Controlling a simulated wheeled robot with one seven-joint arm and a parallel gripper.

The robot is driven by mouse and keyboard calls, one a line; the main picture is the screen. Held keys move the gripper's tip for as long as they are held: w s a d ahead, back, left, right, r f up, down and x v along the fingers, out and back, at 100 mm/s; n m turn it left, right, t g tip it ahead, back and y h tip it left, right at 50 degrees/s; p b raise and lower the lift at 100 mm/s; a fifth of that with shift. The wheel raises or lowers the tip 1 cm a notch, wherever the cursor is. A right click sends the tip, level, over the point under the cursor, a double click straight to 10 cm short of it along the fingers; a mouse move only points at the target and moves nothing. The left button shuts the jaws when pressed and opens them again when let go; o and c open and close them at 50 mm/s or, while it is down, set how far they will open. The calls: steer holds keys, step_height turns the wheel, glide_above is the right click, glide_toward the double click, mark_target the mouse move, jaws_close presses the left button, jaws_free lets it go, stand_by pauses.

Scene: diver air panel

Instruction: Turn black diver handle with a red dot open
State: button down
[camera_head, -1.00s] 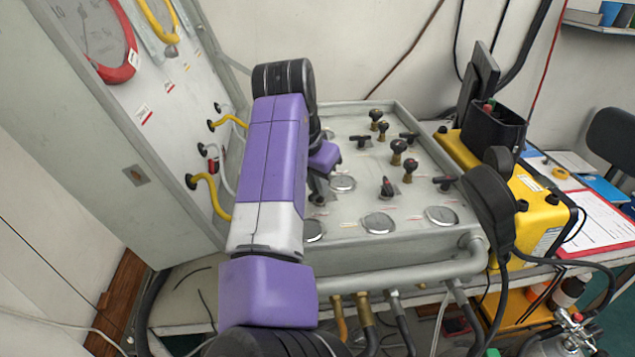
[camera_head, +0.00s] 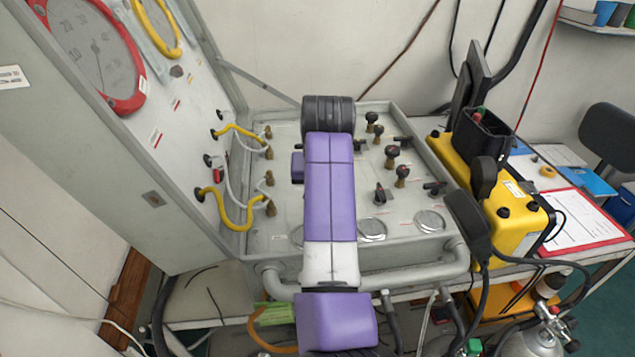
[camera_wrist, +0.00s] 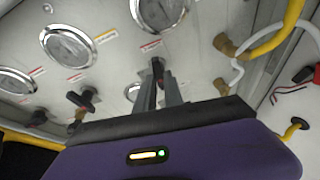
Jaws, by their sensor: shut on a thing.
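In the wrist view, the two grey fingers of my gripper (camera_wrist: 162,88) reach to the panel and are shut on a black handle (camera_wrist: 157,66). A bit of red shows beside the fingertips; I cannot tell clearly whether it is a dot on this handle. In the head view my purple arm stretches over the grey panel (camera_head: 283,240) and hides the fingertips and the held handle. Another black handle (camera_head: 380,194) with a small reddish mark stands to the right of my arm, untouched. A further black handle (camera_wrist: 82,100) shows left of my fingers in the wrist view.
Round gauges (camera_head: 430,220) line the panel's front edge, and several black knobs (camera_head: 392,153) stand to the right of my arm. Brass fittings (camera_head: 268,207) with a yellow hose (camera_head: 236,218) lie left. A yellow case (camera_head: 505,212) stands beside the panel on the right.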

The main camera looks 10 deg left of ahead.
steer(key=shift+n+p, duration=0.4)
steer(key=shift+n, duration=0.1)
steer(key=shift+y, duration=0.3)
steer(key=c, duration=1.5)
jaws_free()
steer(key=shift+o, duration=0.2)
steer(key=b+v, duration=0.1)
steer(key=v, duration=0.6)
steer(key=shift+r, duration=0.4)
